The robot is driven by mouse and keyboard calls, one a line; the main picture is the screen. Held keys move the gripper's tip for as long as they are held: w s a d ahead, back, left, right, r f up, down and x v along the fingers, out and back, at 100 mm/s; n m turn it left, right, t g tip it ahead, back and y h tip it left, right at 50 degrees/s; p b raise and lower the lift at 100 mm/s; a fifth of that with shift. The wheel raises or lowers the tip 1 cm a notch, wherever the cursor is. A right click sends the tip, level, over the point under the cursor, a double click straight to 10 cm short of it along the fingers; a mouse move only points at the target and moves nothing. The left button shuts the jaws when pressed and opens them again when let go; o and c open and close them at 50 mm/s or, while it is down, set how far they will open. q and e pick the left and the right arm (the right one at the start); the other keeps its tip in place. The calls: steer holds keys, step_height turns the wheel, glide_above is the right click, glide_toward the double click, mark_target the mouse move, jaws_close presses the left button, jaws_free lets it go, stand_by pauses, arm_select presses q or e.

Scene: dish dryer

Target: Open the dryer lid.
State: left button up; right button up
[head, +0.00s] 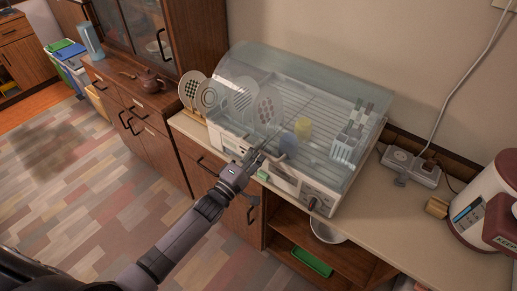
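The dish dryer (284,174) stands on the counter, with a clear curved lid (330,88) lying down over its rack. My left gripper (262,157) is at the dryer's front, close to the lid's lower front edge. I cannot tell whether it touches the lid, and its small fingers are too unclear to judge their opening. My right gripper is not in view.
A power strip (410,166) with a cord lies on the counter right of the dryer, near a white-and-red appliance (485,205). A wooden rack of plates (190,92) stands to the left. A teapot (150,80) sits on the lower cabinet.

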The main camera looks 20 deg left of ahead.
arm_select(q)
jaws_close()
stand_by(0.3)
stand_by(0.6)
